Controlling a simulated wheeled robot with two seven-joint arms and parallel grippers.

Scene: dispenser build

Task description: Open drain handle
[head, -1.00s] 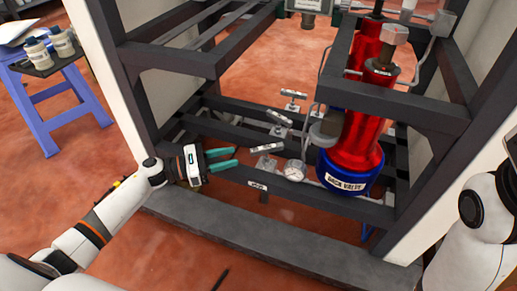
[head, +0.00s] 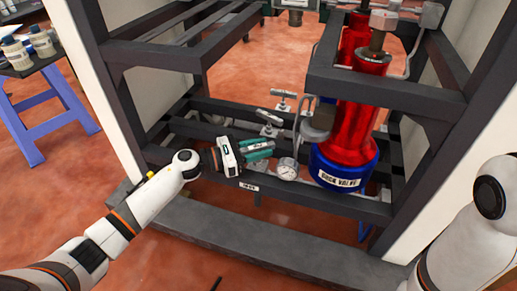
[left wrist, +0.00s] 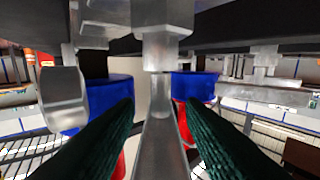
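My left gripper (head: 268,149) has its two green fingers on either side of the nearest small valve handle (head: 256,148) on the low rail. In the left wrist view the grey metal handle (left wrist: 161,135) runs between the dark green fingers (left wrist: 160,112), with gaps showing beside it, so the gripper is open around it. The handle's label is too small to read. Two similar handles stand behind it, one in the middle (head: 269,117) and one farther back (head: 284,93). My right gripper is out of view.
A round gauge (head: 286,169) sits just right of the gripper. Dark frame beams (head: 190,55) surround the reach.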

